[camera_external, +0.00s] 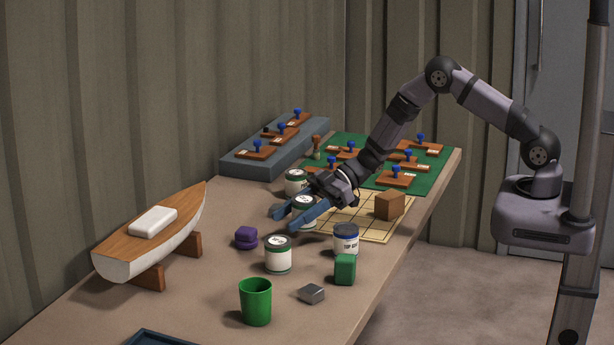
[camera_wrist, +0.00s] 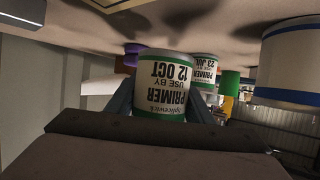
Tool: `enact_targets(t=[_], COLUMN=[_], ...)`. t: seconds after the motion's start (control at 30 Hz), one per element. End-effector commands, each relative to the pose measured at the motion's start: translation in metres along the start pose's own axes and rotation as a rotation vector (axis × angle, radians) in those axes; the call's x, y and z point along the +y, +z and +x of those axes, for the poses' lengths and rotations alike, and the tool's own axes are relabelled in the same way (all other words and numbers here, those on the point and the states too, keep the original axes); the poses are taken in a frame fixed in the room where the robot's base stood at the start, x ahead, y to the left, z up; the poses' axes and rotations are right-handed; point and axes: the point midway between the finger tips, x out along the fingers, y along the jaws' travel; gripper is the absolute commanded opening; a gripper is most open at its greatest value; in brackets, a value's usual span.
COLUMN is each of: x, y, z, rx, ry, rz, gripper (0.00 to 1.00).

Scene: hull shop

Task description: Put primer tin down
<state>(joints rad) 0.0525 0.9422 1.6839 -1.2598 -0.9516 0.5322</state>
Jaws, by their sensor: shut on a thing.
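In the wrist view this tin (camera_wrist: 162,82) appears upside down, reading "PRIMER, USE BY 12 OCT", with a finger on each side. The tin is low over the bench or on it; I cannot tell if its base touches. A second primer tin (camera_external: 278,255) stands nearer the camera; a tin dated 23 JUL (camera_wrist: 205,69) shows behind the held one in the wrist view. Another similar tin (camera_external: 295,182) stands behind my gripper.
A brown block (camera_external: 389,205) sits on the gridded board (camera_external: 370,228). A model boat (camera_external: 150,235) is at left.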

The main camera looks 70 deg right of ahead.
Motion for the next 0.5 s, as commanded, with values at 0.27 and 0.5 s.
enact_targets(t=[0.27,0.5], x=[0.000,0.000], y=[0.028,0.030], z=[0.012,0.013], rx=[0.001,0.002], ry=[0.000,0.001], rz=[0.001,-0.002], gripper=[0.12,0.12])
